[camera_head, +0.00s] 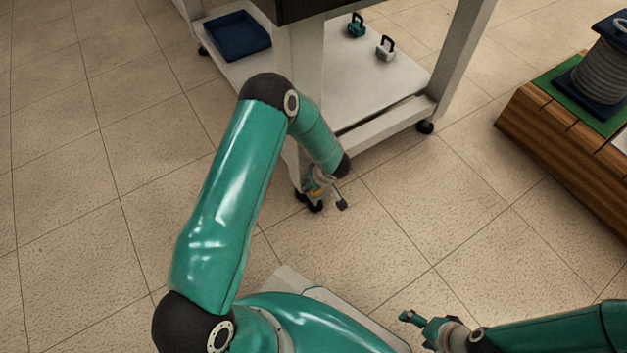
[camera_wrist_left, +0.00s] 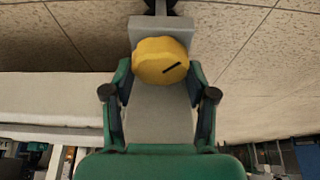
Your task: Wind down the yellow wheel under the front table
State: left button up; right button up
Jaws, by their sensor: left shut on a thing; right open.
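The yellow wheel (camera_wrist_left: 160,61) has a short dark mark on its face and sits on the table's pale leg, near a black caster. In the left wrist view my left gripper (camera_wrist_left: 158,84) has one green finger on each side of the wheel and is shut on it. In the head view only a small yellow part (camera_head: 317,191) shows low at the table leg; my left arm hides most of the gripper and wheel. My right gripper (camera_head: 411,319) is open and empty, low at the right, away from the table.
The white table's lower shelf (camera_head: 345,85) holds a blue tray (camera_head: 236,36) and two small handled blocks, teal (camera_head: 356,28) and grey (camera_head: 385,50). A wooden stand (camera_head: 550,135) with a grey coil (camera_head: 604,75) is at right. The tiled floor between is clear.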

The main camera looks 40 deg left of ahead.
pick_arm(q)
jog(key=shift+w+d+r+m+t, duration=0.1)
jog(key=shift+w+m+t, duration=0.3)
jog(key=shift+m, duration=0.4)
jog(key=o, duration=1.2)
jog(key=shift+c, duration=0.2)
jog(key=shift+s, duration=0.15)
jog(key=v, duration=1.1)
jog(key=shift+r, duration=0.45)
